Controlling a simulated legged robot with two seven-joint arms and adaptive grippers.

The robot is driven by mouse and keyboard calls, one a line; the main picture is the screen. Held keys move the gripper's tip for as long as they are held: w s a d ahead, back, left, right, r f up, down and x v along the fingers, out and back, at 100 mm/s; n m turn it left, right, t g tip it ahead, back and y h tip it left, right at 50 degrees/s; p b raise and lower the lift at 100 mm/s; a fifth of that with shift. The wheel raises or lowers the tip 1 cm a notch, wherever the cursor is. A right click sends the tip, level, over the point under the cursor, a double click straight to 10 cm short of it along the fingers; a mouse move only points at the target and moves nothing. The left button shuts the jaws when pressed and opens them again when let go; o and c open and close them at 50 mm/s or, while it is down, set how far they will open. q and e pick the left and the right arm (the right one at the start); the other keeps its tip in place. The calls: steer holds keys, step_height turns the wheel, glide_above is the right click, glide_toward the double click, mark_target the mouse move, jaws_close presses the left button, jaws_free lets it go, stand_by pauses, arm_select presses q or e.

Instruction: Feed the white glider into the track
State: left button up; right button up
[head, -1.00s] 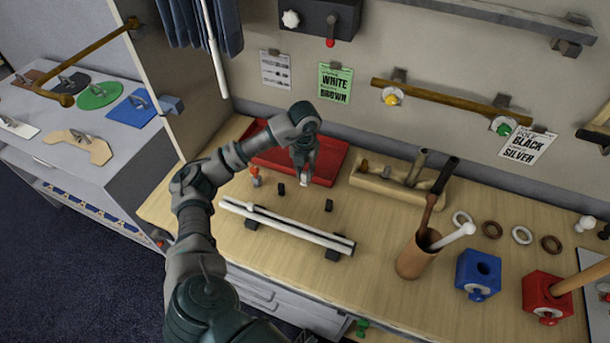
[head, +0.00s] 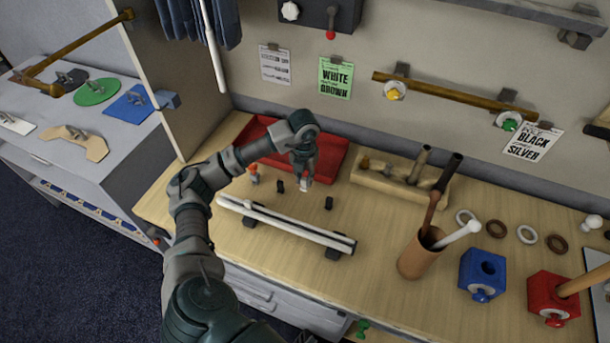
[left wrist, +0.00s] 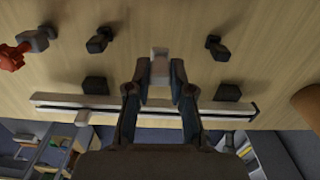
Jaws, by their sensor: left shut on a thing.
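My left gripper (head: 304,182) is over the wood table, just behind the track. It is shut on a small white glider (left wrist: 160,65), which shows between the fingertips in the left wrist view (left wrist: 160,82). The track (head: 300,232) is a long pale rail with a dark slot, raised on black supports. It also shows in the left wrist view (left wrist: 225,111), crossing behind the fingers. The held glider is apart from the track. Another small white piece (left wrist: 82,117) sits on the track near its left end. My right gripper is not in view.
Small black blocks (head: 329,203) and an orange-red piece (head: 253,170) stand near the gripper. A red tray (head: 335,155) lies behind it. A wooden rack (head: 400,185), a brown cup (head: 420,260) with rods, and a blue block (head: 481,270) stand to the right.

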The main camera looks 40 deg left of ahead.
mark_target(304, 189)
arm_select(q)
steer(key=shift+f+b, duration=1.5)
steer(key=shift+f, duration=1.4)
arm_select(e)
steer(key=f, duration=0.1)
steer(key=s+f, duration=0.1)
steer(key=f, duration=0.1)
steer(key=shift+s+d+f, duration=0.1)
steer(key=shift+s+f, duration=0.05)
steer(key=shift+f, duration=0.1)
arm_select(q)
steer(key=o, duration=0.8)
steer(key=shift+o, duration=0.2)
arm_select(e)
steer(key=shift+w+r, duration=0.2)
arm_select(q)
jaws_close()
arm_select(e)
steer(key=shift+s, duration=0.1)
